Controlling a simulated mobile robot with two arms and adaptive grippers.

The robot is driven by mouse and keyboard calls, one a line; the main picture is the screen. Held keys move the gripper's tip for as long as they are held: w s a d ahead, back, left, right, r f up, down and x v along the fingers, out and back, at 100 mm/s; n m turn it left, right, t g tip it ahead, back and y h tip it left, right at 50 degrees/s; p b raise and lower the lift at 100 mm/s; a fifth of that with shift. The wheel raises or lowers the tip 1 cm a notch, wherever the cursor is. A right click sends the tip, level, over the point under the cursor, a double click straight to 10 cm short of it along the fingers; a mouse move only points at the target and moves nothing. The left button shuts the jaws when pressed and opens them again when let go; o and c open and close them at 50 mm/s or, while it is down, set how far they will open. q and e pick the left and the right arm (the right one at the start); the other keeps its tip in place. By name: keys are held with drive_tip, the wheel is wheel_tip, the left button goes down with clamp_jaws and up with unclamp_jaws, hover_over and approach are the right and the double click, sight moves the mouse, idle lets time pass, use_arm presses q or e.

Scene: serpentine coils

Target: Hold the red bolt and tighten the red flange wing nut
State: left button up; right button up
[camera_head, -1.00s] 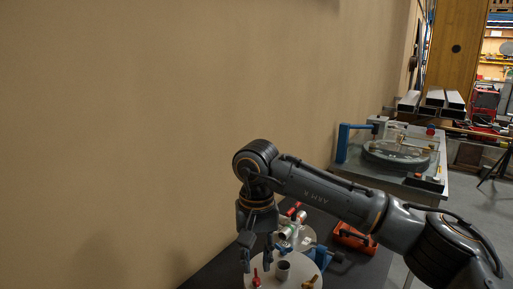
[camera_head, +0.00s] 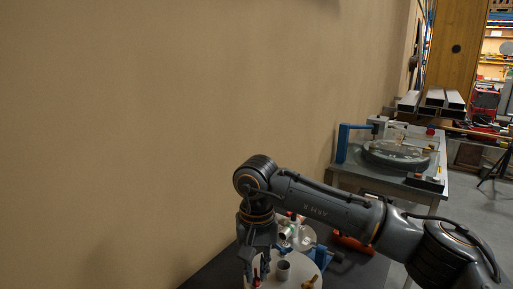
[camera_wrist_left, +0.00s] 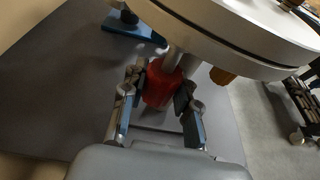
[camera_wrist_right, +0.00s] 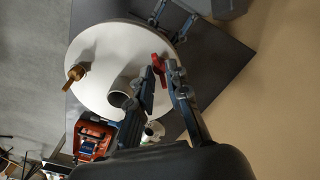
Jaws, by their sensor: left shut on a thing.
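The red bolt (camera_wrist_left: 160,86) hangs under the pale round flange (camera_wrist_left: 235,35), its head between the fingers of my left gripper (camera_wrist_left: 158,98), which is shut on it. The red flange wing nut (camera_wrist_right: 159,64) stands on the flange's upper face in the right wrist view. My right gripper (camera_wrist_right: 162,78) is open, with one finger on each side of the wing nut. I cannot tell if they touch it. In the head view my right gripper (camera_head: 254,268) reaches down to the flange (camera_head: 299,265), largely hiding the wing nut.
A pipe stub (camera_wrist_right: 120,98) rises from the flange near my right fingers. An orange wing nut (camera_wrist_right: 77,72) stands farther off on the flange, and an orange bolt head (camera_wrist_left: 222,75) shows below it. A red toolbox (camera_wrist_right: 92,140) and blue stand (camera_head: 321,255) are close by.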

clamp_jaws()
drive_tip(key=m, duration=0.4)
drive_tip(key=shift+m, duration=0.4)
drive_tip(key=shift+m, duration=1.2)
drive_tip(key=shift+r+m, duration=0.1)
drive_tip(key=shift+m, duration=1.1)
